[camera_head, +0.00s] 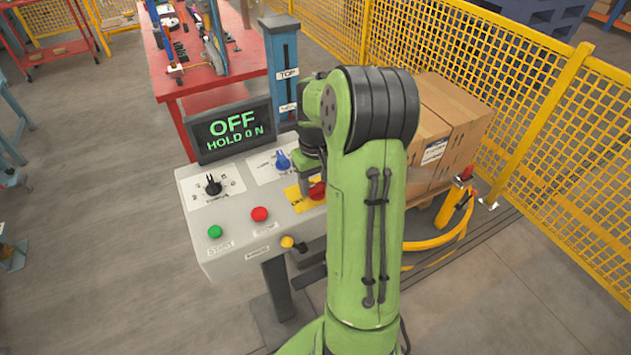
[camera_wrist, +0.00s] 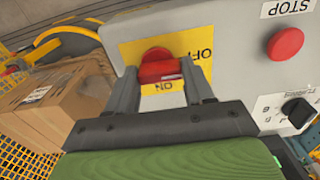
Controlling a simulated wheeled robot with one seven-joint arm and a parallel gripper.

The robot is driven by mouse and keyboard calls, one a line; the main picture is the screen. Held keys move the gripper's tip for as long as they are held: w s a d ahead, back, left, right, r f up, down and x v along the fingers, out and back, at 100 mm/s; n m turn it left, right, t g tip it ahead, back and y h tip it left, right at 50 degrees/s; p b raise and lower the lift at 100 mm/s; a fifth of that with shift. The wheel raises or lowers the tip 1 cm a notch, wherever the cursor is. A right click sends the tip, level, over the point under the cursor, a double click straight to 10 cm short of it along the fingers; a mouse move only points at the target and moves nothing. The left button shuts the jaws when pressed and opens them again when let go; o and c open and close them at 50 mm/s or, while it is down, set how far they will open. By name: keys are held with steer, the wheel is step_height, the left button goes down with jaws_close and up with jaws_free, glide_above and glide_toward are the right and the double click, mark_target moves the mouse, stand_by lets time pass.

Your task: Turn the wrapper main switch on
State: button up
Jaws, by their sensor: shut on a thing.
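The wrapper main switch is a red rotary knob (camera_wrist: 158,66) on a yellow plate (camera_wrist: 193,44) marked OFF and ON. In the head view the red knob (camera_head: 317,190) shows at the right part of the grey control panel (camera_head: 232,240), partly hidden by my arm. My gripper (camera_wrist: 162,75) is shut on the red knob, with one finger on each side of it. The display (camera_head: 232,129) behind the panel reads "OFF" and "HOLD 0 N".
The panel also carries a black selector (camera_head: 213,185), a blue knob (camera_head: 282,160), a green START button (camera_head: 215,232), a red STOP button (camera_head: 260,214) and a small yellow knob (camera_head: 288,242). Cardboard boxes (camera_head: 455,125) stand right of my arm, before a yellow fence (camera_head: 545,150).

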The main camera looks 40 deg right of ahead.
steer(key=m, duration=0.4)
steer(key=shift+m, duration=0.4)
steer(key=m, duration=0.4)
steer(key=shift+d+m, duration=0.1)
steer(key=shift+m, duration=0.2)
steer(key=m, duration=0.4)
steer(key=shift+w, duration=0.1)
steer(key=shift+d+m, duration=0.1)
steer(key=shift+m, duration=2)
steer(key=o, duration=1)
steer(key=shift+o, duration=0.2)
